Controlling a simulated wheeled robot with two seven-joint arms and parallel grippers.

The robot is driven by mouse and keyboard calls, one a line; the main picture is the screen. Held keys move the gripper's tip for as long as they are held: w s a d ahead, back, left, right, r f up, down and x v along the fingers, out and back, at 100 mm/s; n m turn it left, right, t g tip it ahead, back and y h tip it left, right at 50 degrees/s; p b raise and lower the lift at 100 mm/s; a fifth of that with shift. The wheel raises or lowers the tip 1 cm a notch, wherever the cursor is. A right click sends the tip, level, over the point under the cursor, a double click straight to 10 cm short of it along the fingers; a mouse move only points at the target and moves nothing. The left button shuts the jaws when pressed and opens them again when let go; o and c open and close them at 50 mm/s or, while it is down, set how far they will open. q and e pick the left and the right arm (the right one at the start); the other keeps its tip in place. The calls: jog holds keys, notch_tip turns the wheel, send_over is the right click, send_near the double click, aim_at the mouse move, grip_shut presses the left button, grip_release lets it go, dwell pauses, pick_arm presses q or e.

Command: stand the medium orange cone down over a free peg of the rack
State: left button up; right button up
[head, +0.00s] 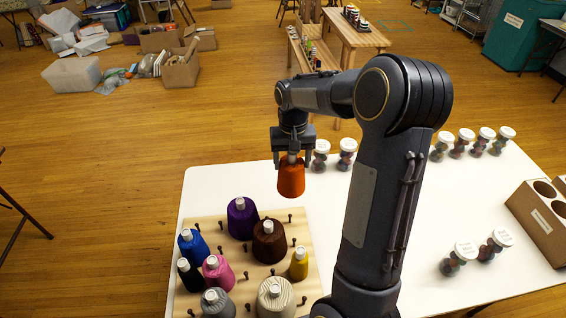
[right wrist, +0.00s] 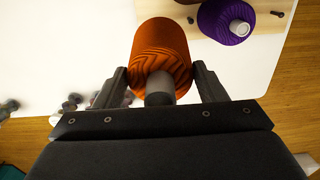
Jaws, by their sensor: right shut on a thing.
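The medium orange cone (head: 291,178) is held by my right gripper (head: 292,158), above the white table near the rack's far right corner. In the right wrist view the orange cone (right wrist: 163,55) sits between the two fingers, with its grey tip toward the palm. The wooden rack (head: 222,222) carries purple, brown, blue, pink, yellow, black, grey and cream cones. Bare pegs show among them, such as one at the back right (head: 290,217) and one at the right (head: 294,241). The right wrist view shows the purple cone (right wrist: 226,20) on the rack. My left gripper is not in view.
Jars with white lids stand behind (head: 346,155) and to the right (head: 459,256) on the white table (head: 420,215). A cardboard holder with round holes (head: 540,222) is at the right edge. My right arm hides part of the table's middle.

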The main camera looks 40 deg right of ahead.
notch_tip(320, 180, down, 12)
jog(key=b, duration=0.8)
jog(key=shift+f+b, duration=0.15)
jog(key=shift+b, duration=0.2)
